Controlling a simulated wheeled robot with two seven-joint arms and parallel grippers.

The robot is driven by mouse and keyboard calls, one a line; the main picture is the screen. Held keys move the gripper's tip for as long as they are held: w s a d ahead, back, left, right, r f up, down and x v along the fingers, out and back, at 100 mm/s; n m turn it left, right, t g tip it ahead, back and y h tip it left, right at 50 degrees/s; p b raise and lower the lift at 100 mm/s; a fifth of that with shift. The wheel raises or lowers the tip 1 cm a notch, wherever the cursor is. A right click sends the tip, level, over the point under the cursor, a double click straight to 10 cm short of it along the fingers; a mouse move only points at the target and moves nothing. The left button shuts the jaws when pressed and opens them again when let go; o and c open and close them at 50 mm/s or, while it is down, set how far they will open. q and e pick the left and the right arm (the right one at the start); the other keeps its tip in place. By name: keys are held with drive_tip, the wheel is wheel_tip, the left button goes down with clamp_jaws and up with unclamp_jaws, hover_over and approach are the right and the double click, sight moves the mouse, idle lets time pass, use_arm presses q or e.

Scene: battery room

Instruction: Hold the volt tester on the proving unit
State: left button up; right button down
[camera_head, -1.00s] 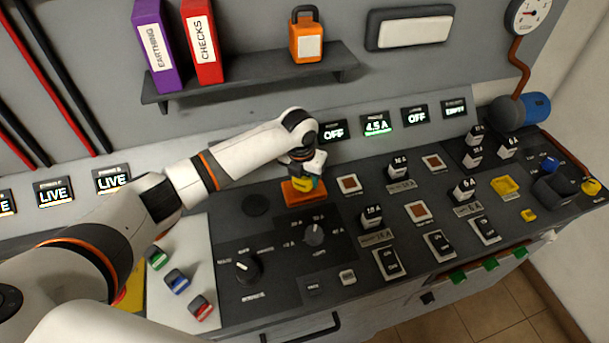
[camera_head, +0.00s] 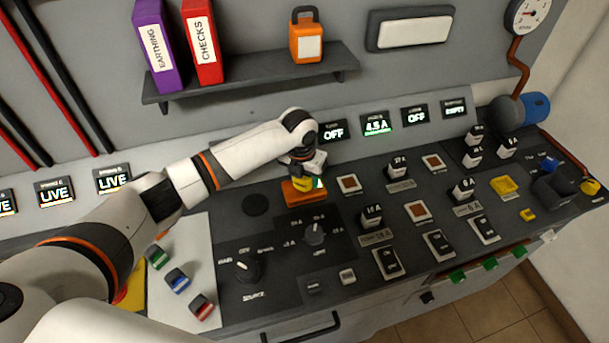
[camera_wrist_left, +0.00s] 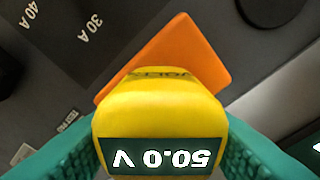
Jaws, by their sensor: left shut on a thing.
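The yellow volt tester (camera_wrist_left: 160,105) is between the green fingertips of my left gripper (camera_wrist_left: 165,160) in the left wrist view. Its screen faces the camera and reads 50.0 V, upside down. The orange proving unit (camera_wrist_left: 190,50) lies directly beyond the tester, on the dark bench top. In the head view my left gripper (camera_head: 309,184) is above the orange unit (camera_head: 300,197), with a little of the yellow tester (camera_head: 307,187) showing. The tester's lower end is hidden, so contact cannot be seen directly. My right gripper is not in view.
A round black pad (camera_head: 255,205) lies left of the unit. A knob panel (camera_head: 314,234) is in front, and switches and fuse blocks (camera_head: 398,172) stand to the right. A shelf (camera_head: 250,77) with binders and an orange padlock is above. Coloured blocks (camera_head: 178,280) lie on a white sheet.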

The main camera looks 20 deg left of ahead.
use_arm(q)
drive_tip(key=shift+r+p, duration=3.4)
drive_tip(key=shift+r, duration=0.1)
